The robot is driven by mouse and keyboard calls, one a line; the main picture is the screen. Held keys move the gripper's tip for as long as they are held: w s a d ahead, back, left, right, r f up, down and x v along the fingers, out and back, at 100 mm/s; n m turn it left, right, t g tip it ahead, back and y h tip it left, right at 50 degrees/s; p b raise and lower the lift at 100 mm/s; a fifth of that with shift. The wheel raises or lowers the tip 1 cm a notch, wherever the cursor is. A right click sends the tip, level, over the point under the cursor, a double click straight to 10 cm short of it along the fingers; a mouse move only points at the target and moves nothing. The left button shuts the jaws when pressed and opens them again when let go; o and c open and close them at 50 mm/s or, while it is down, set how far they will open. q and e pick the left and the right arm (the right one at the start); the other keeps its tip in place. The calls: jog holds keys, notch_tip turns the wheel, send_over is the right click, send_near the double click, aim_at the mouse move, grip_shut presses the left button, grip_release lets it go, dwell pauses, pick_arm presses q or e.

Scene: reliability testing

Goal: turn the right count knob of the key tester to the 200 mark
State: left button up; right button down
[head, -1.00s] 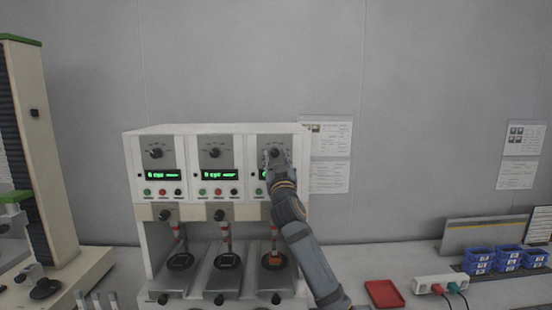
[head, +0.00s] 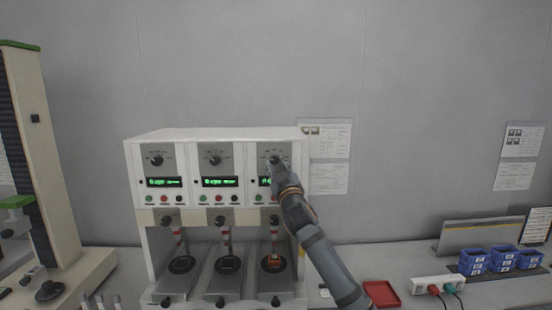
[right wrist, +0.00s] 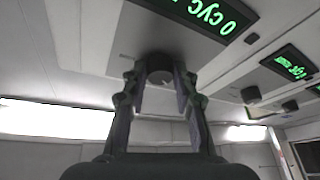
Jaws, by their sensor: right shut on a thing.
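The key tester (head: 219,135) is a white three-bay machine on the bench, with one dark count knob at the top of each bay. My right gripper (head: 277,164) is at the right count knob (head: 274,159), its arm coming up from the lower right. In the right wrist view the two fingers (right wrist: 160,85) are shut on the dark round knob (right wrist: 160,66), one on each side. The marks around the knob are too small to read. The right display (head: 264,181) is partly hidden by the gripper. My left gripper is not in view.
The left count knob (head: 156,160) and middle count knob (head: 214,160) sit in the same row. A tall cream machine (head: 45,150) stands at the left. A red tray (head: 382,294), a white power strip (head: 437,286) and blue bins (head: 488,261) are at the right.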

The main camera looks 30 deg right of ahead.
jog(key=n+y+p, duration=0.1)
jog(key=p, duration=0.1)
jog(key=n+p, duration=0.2)
jog(key=shift+d+r+n+y, duration=0.1)
jog(key=shift+r+n+y, duration=0.2)
jog(key=shift+r+y, duration=0.1)
jog(key=shift+f+n+g+y+p, duration=0.2)
jog(key=shift+n+g+y+p, duration=0.15)
jog(key=shift+n+p, duration=0.65)
jog(key=c, duration=1)
grip_release()
jog(key=shift+c, duration=0.2)
jog(key=shift+s+f, duration=0.1)
jog(key=shift+s, duration=0.05)
jog(key=v, duration=0.7)
